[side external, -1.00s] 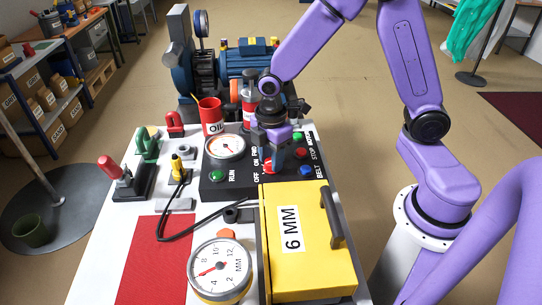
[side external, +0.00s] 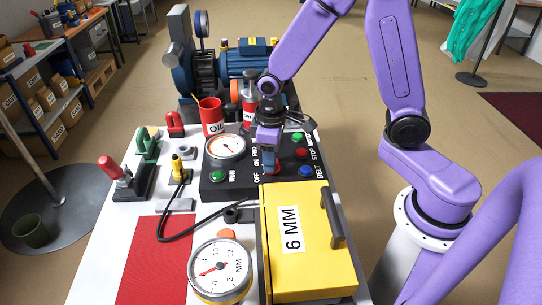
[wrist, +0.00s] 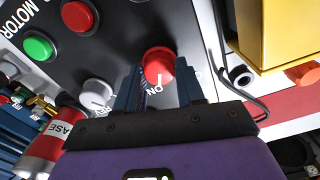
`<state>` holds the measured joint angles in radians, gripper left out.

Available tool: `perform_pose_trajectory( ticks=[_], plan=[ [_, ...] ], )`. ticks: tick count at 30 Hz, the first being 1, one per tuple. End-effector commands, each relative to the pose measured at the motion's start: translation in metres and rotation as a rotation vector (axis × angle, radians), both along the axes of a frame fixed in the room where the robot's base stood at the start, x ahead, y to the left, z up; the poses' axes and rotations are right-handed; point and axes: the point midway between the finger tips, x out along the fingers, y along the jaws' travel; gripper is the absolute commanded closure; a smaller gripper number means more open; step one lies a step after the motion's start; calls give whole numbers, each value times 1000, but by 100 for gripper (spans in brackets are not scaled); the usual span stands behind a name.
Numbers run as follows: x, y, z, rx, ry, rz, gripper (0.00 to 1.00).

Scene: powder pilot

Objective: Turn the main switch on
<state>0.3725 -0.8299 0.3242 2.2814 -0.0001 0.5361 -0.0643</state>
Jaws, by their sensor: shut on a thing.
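The main switch is a red round knob (wrist: 158,62) on the black control panel (wrist: 115,52). In the wrist view my gripper (wrist: 158,78) has its blue fingers on either side of the knob, shut on it. A white mark on the knob's near side points towards the ON lettering. The OFF lettering is mostly hidden by a finger in this view. In the side view my gripper (side external: 269,163) reaches down onto the panel (side external: 215,189), and only a bit of the red knob (side external: 277,169) shows beside the fingers.
The panel also bears a dial gauge (side external: 226,147), a green RUN button (side external: 217,175) and a blue BELT button (side external: 306,171). A yellow 6 MM box (side external: 312,265) stands in front. A red OIL can (side external: 211,116) and another bottle (side external: 249,107) stand behind.

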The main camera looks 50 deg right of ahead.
Motion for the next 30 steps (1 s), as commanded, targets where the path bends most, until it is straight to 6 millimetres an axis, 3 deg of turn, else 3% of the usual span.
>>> perform_pose_trajectory(
  ticks=[11, 26, 27, 29, 30],
  plan=[
    [0, 0, 1, 0, 0, -149, 92],
    [0, 0, 1, 0, 0, -169, 92],
    [0, 0, 1, 0, -1, -169, 59],
    [0, 0, 1, 0, -1, -168, 39],
    [0, 0, 1, 0, -1, -168, 37]
  ],
)
